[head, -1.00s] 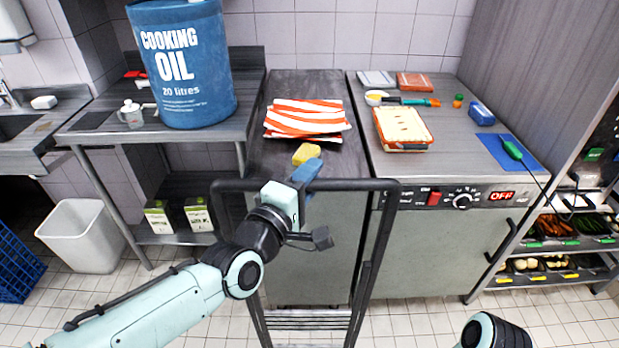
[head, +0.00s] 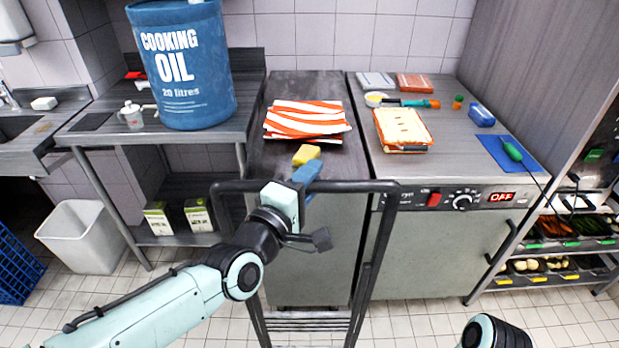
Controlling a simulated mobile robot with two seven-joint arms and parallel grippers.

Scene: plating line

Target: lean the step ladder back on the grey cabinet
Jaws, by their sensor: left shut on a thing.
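The step ladder (head: 350,186) is a dark frame with a wide top rail, side legs and treads low down. It stands in front of the grey cabinet (head: 325,235), its top rail crossing the view just below the cabinet's top edge. I cannot tell whether the rail touches the cabinet. My left gripper (head: 303,180) is shut on the top rail, left of its middle; the wrist hides part of the rail. My right gripper is out of view; only a piece of my right arm shows at the bottom right.
A yellow sponge (head: 306,155) and striped cloths (head: 306,121) lie on the cabinet top. An oil drum (head: 182,65) stands on the left table (head: 90,138). A unit with a control panel (head: 460,199) adjoins on the right. A white bin (head: 83,237) stands on the floor at left.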

